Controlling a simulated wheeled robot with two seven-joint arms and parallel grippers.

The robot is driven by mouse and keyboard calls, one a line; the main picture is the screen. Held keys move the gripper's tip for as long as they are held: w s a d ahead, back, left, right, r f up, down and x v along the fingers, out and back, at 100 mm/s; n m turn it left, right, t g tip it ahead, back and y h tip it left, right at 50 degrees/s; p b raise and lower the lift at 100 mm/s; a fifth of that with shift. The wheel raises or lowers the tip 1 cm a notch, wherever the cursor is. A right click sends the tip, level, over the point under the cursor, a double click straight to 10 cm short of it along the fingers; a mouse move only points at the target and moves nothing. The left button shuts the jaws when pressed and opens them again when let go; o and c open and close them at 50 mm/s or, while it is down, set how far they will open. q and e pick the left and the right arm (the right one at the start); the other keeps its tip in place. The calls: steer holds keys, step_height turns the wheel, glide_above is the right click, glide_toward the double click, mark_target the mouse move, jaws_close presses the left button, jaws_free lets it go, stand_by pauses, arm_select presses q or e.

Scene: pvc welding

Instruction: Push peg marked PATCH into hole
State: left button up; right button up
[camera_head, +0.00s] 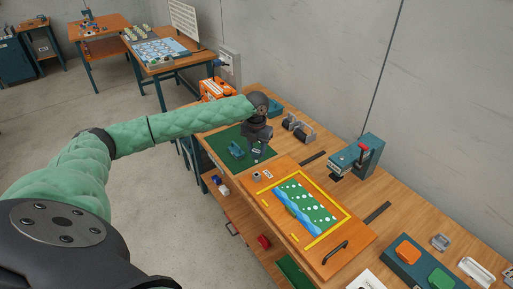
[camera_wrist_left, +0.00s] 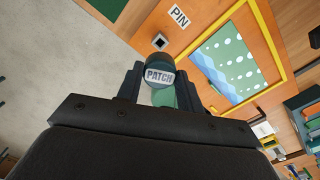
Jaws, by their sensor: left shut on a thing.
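The peg marked PATCH (camera_wrist_left: 160,77) is dark with a pale label. It sits between the fingers of my left gripper (camera_wrist_left: 160,90), which is shut on it. In the left wrist view, the square hole (camera_wrist_left: 160,42) lies just beyond the peg in the orange wooden board, apart from it in the picture. A white PIN label (camera_wrist_left: 179,17) is beside the hole. In the head view, my left gripper (camera_head: 258,153) hangs above the board's far left corner, near the hole (camera_head: 256,175). The peg is too small to make out there. My right gripper is not in view.
The wooden board (camera_head: 335,262) carries a yellow-framed picture panel (camera_head: 305,208) and a black handle (camera_head: 335,252). A green mat (camera_head: 222,142) lies behind it. A teal press (camera_head: 357,155) stands at the right, with orange and green blocks nearer.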

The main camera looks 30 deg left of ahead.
mark_target(257, 159)
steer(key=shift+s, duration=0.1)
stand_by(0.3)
